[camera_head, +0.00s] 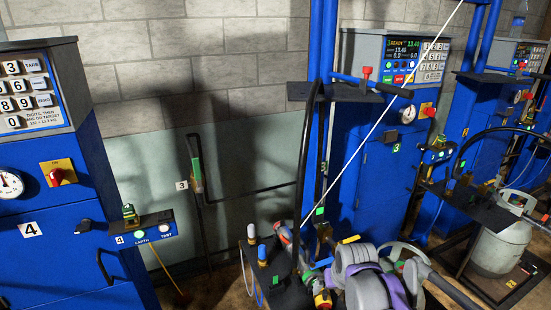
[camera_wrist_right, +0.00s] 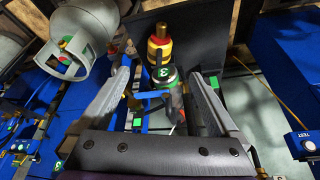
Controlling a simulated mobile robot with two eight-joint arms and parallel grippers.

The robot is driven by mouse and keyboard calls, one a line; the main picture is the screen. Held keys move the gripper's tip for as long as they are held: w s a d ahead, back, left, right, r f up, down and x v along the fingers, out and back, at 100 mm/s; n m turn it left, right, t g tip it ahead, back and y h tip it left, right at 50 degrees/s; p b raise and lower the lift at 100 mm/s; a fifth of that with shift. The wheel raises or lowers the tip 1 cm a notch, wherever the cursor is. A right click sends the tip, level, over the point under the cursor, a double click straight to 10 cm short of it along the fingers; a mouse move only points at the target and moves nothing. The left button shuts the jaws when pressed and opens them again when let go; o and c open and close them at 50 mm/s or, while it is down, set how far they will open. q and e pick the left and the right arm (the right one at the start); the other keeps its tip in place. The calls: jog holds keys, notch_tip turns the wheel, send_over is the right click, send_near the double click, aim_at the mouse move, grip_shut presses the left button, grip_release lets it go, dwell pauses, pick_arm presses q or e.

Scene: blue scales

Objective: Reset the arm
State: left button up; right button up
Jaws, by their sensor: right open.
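My right arm (camera_head: 372,280), grey with a purple band, comes in at the bottom of the head view, right of centre. My right gripper (camera_wrist_right: 161,76) shows in the right wrist view with its two grey fingers spread wide. Between and beyond the fingers stands a fitting (camera_wrist_right: 164,73) with a green collar marked 3 and a red and yellow top. The fingers do not appear to touch it. In the head view the fingertips are hard to make out among the fittings. My left gripper is not in view.
A blue scale cabinet marked 4 (camera_head: 60,262) stands at left. Another blue cabinet (camera_head: 375,185) stands behind my arm, with a dark shelf (camera_head: 335,92). A grey gas cylinder (camera_head: 497,240) stands at right and also shows in the wrist view (camera_wrist_right: 75,30). Hoses hang nearby.

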jog(key=s+r+p, duration=0.3)
jog(key=s+p, duration=0.3)
jog(key=s, duration=1.7)
jog(key=shift+s+a+r+t+p, duration=0.15)
jog(key=shift+a+r+t+p, duration=0.05)
jog(key=shift+a+t+p, duration=0.2)
